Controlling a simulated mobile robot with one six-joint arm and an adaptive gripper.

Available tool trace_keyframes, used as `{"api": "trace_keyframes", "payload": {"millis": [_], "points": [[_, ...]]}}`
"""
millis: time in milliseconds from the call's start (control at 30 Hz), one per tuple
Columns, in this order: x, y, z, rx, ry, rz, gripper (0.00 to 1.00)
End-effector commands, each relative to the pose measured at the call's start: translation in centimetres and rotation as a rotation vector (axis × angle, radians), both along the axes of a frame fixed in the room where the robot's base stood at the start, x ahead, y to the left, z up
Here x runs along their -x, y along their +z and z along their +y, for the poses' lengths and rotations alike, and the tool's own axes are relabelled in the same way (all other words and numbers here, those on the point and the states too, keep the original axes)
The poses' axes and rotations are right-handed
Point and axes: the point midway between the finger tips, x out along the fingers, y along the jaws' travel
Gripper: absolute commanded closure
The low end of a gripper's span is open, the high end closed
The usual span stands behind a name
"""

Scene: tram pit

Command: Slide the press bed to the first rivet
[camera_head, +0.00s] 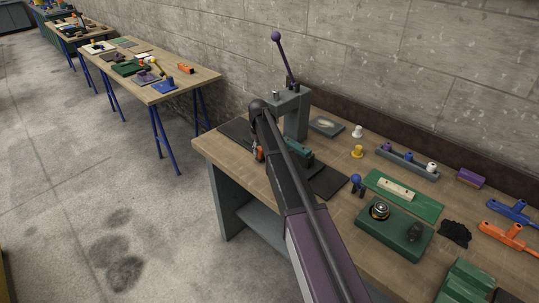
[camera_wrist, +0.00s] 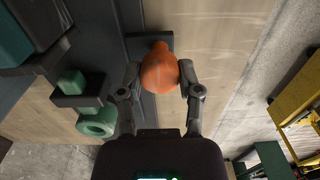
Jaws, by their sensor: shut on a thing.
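The press (camera_head: 297,118) stands on the wooden bench as a grey frame with a raised lever ending in a purple knob (camera_head: 276,36). My arm crosses in front of it and hides much of its base and bed. A teal block (camera_head: 298,151) shows low behind my arm. In the wrist view my gripper (camera_wrist: 158,74) is shut on an orange knob (camera_wrist: 160,66), one finger on each side. The knob stands by a dark bar at the edge of a dark surface. A bit of orange also shows beside my arm in the head view. I cannot make out a rivet.
A green board (camera_head: 425,207) with a pale strip, a dark green box (camera_head: 395,237), a grey peg rack (camera_head: 408,163) and orange and blue tools crowd the bench's right side. A wall runs behind. The floor at left is open.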

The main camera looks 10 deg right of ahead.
Motion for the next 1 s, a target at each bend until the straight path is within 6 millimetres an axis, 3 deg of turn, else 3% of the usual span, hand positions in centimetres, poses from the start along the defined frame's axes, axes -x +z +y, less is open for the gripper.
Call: {"api": "trace_keyframes", "payload": {"millis": [33, 100, 300, 833, 867, 967, 1000], "points": [[-1.6, 0.0, 0.7, 0.001, 0.000, -0.003, 1.00], [-2.8, 0.0, 1.6, 0.001, 0.001, -0.003, 1.00], [-5.2, 0.0, 3.4, 0.001, -0.001, -0.004, 1.00], [-6.1, 0.0, 4.2, 0.001, -0.001, -0.004, 1.00], [-6.1, 0.0, 4.2, 0.001, -0.001, -0.004, 0.48], [-6.1, 0.0, 4.2, 0.001, -0.001, -0.003, 0.19], [-6.0, 0.0, 4.2, 0.000, -0.001, -0.003, 0.19]]}}
